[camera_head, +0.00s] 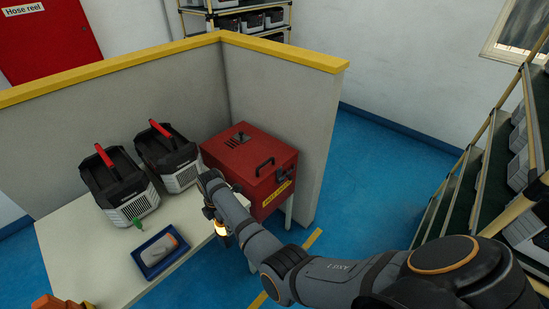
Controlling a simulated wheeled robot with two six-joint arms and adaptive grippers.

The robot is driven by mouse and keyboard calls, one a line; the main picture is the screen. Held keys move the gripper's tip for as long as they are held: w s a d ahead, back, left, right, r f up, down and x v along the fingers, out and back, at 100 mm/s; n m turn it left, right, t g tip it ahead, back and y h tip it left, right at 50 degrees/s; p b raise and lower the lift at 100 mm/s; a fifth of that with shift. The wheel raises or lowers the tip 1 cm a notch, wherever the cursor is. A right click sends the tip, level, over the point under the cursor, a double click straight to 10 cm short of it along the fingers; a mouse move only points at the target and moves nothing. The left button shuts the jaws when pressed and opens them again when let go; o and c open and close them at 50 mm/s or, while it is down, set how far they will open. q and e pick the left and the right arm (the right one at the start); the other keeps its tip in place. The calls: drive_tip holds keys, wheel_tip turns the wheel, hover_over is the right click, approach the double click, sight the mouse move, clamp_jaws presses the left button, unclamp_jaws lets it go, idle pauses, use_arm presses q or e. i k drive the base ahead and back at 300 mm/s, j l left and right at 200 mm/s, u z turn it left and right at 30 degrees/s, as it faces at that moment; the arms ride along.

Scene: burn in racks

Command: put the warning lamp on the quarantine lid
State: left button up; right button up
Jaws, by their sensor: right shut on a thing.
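My right arm reaches in from the right, and its gripper (215,216) is beside the white table's right edge. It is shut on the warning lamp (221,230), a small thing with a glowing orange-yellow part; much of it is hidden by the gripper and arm. The red quarantine box stands just behind the gripper, against the partition corner. Its red lid (226,152) is closed, with dark fittings and slots on top. The lamp is in front of the box, apart from the lid. My left gripper is not in view.
Two black and grey units with red handles, one left (120,187) and one right (168,157), stand on the white table (75,250). A blue tray (150,272) holds a grey device. A grey partition (285,95) rises behind. Shelving (480,170) stands at right.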

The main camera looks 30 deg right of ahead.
sight(276, 149)
drive_tip(key=l, duration=0.85)
drive_tip(key=i+l, duration=0.1)
drive_tip(key=l, duration=0.8)
